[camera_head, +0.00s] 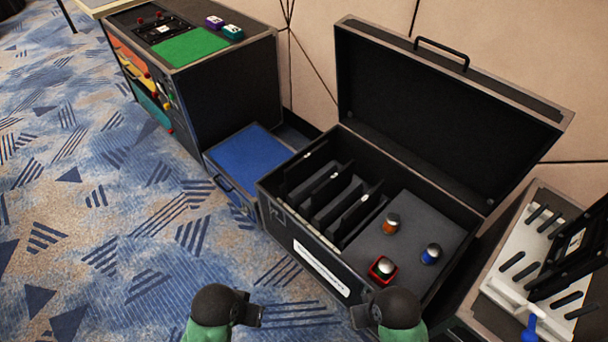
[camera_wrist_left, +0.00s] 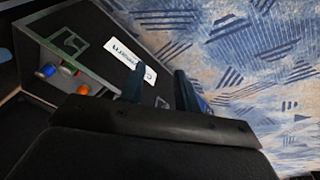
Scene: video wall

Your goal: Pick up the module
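Several thin dark panels, which may be the modules, stand upright in the slots of the open black case (camera_head: 320,245); one such panel (camera_head: 362,215) is nearest the foam. Which one the task means I cannot tell. My left gripper (camera_head: 252,315) is in front of the case at the bottom of the head view, apart from it. In the left wrist view its two fingers (camera_wrist_left: 160,90) are spread with nothing between them. My right gripper (camera_head: 360,316) is close to the case's front; its finger gap is not clear.
Grey foam (camera_head: 420,225) in the case holds an orange, a blue and a red-based item. A blue-topped box (camera_head: 247,155) stands beside the case. A dark cabinet (camera_head: 230,85) is behind left. A white slotted rack (camera_head: 515,262) is at right. Patterned carpet (camera_head: 100,240) is clear at left.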

